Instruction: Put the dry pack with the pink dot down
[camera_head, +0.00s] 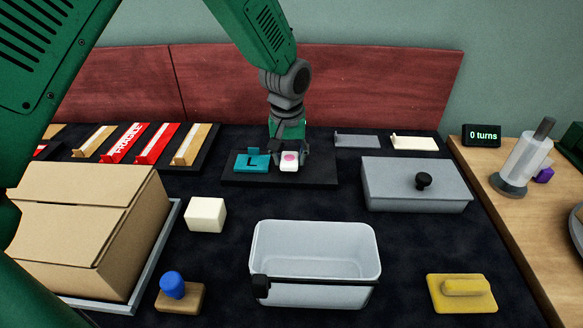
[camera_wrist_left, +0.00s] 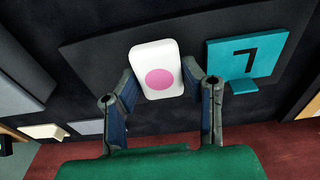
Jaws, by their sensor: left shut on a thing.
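The dry pack with the pink dot (camera_head: 289,164) is a small white block with rounded edges. In the left wrist view the pack (camera_wrist_left: 157,56) shows its pink dot toward the camera. My left gripper (camera_head: 290,150) is shut on it, with one finger on each side. In the left wrist view the gripper (camera_wrist_left: 160,82) holds the pack at its near part. The pack is over or on a dark mat (camera_head: 320,177); I cannot tell whether it touches. My right gripper is not in view.
A teal piece with a black mark (camera_head: 252,162) lies on the mat, left of the pack. An open grey bin (camera_head: 315,290) stands in front, a lidded grey box (camera_head: 395,185) to the right, a white cube (camera_head: 206,214) and cardboard box (camera_head: 75,230) to the left.

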